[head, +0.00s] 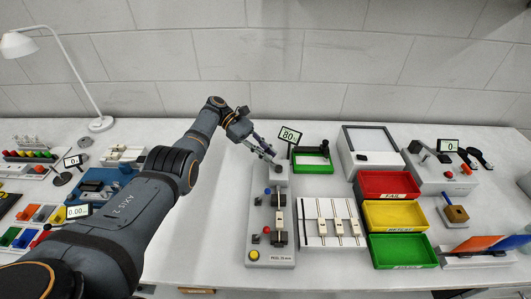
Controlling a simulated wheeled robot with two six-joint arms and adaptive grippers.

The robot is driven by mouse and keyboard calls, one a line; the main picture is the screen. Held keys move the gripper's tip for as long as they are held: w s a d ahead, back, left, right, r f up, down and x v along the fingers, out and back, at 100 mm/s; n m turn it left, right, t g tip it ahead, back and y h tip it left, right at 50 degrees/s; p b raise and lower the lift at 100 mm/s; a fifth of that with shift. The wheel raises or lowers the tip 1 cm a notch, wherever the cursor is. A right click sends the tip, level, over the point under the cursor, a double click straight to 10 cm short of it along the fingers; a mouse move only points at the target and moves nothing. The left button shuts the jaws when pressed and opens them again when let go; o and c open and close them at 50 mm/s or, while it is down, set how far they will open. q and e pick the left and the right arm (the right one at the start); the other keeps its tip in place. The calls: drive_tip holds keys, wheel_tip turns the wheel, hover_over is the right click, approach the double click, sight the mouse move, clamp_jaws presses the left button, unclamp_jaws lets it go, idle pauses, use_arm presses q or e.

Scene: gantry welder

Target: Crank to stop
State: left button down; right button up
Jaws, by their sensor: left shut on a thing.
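A long grey bench device (269,240) stands in the middle of the table, with a yellow button, a red button and a small clamp fixture on top. Its front label seems to read "PEEL". A small display (289,136) behind it reads 80. The crank (277,165) is at the far end of the device, partly covered by my gripper. My left gripper (270,155) reaches in from the upper left and is shut on the crank's handle; the handle itself is mostly hidden between the fingers. My right gripper is not in view.
Right of the device are a white rack (331,222) with several strips, a green-based fixture (312,159), and red (388,184), yellow (399,216) and green (403,250) bins. A lamp (100,124) stands at the back left. The table behind my gripper is clear.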

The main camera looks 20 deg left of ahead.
use_arm(q)
drive_tip(key=shift+s+f, duration=0.1)
drive_tip(key=shift+f, duration=0.05)
drive_tip(key=c, duration=1.3)
unclamp_jaws()
drive_tip(key=shift+d, duration=0.1)
